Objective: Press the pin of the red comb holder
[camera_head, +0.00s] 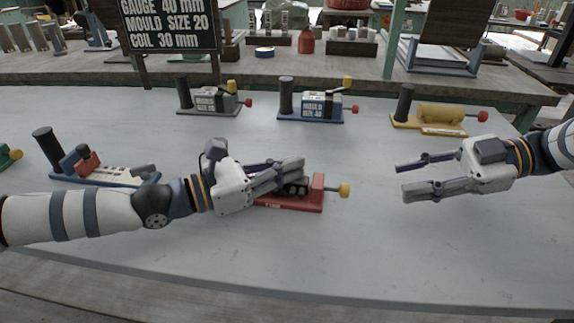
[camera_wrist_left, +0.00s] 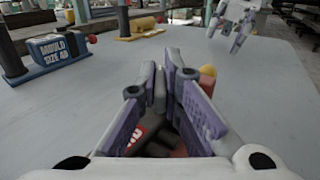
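The red comb holder (camera_head: 316,197) stands on the grey table near its middle, with a yellow-knobbed pin (camera_head: 344,190) sticking out to the right. My left gripper (camera_head: 302,168) reaches over it from the left and hides much of it. Red parts of the holder (camera_wrist_left: 135,140) show below the fingers, and the yellow knob (camera_wrist_left: 208,71) shows just beyond the right finger. My right gripper (camera_head: 400,179) is open and empty, to the right of the knob.
Grey (camera_head: 208,103), blue (camera_head: 312,114) and yellow (camera_head: 432,125) holders stand along the back, each with a red knob. A blue-based holder (camera_head: 105,178) sits at left beside my left arm. A dark sign (camera_head: 168,25) stands behind. The front right table is clear.

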